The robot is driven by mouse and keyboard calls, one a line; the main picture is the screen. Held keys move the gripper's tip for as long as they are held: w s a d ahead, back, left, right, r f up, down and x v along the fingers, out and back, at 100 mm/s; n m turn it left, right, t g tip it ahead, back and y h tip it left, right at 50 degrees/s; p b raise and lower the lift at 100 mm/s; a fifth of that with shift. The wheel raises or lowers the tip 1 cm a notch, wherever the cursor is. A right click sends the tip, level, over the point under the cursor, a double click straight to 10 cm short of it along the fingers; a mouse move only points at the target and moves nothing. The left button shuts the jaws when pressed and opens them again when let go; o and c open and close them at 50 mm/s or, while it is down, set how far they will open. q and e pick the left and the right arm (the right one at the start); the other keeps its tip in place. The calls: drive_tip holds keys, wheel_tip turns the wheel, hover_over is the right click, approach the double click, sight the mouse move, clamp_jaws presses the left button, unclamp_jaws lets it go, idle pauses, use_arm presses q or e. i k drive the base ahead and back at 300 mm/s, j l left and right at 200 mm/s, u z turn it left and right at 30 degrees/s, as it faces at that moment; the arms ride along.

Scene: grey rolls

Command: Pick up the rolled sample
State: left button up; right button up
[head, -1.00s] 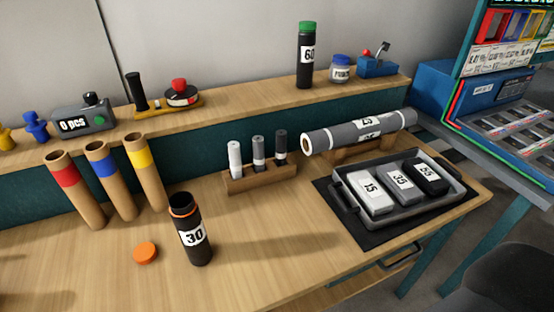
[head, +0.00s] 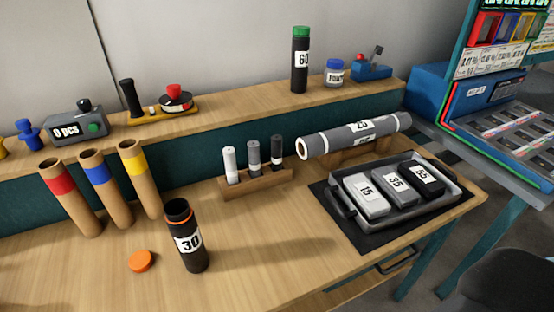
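A grey rolled sample (head: 340,139) with white bands and white number labels lies on a wooden cradle (head: 350,156) at the right of the bench, behind the tray. Its open left end shows a pale core. Three small upright rolls, white (head: 230,164), grey (head: 253,158) and black (head: 276,152), stand in a wooden holder (head: 258,184) left of it. Neither of my grippers is in view.
A black tube marked 30 (head: 187,240) stands open near the front, with an orange cap (head: 140,261) beside it. A tray (head: 345,205) with three labelled blocks sits at right. Three cardboard tubes (head: 70,196) lean at left. The front middle bench is clear.

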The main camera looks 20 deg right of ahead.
sight(276, 140)
drive_tip(key=l+z, duration=0.25)
drive_tip(key=z, duration=0.15)
drive_tip(key=l+z, duration=0.2)
drive_tip(key=z, duration=0.2)
drive_tip(key=i+l+z, duration=0.1)
drive_tip(key=z, duration=0.35)
drive_tip(key=i+l, duration=0.05)
drive_tip(key=l, duration=0.05)
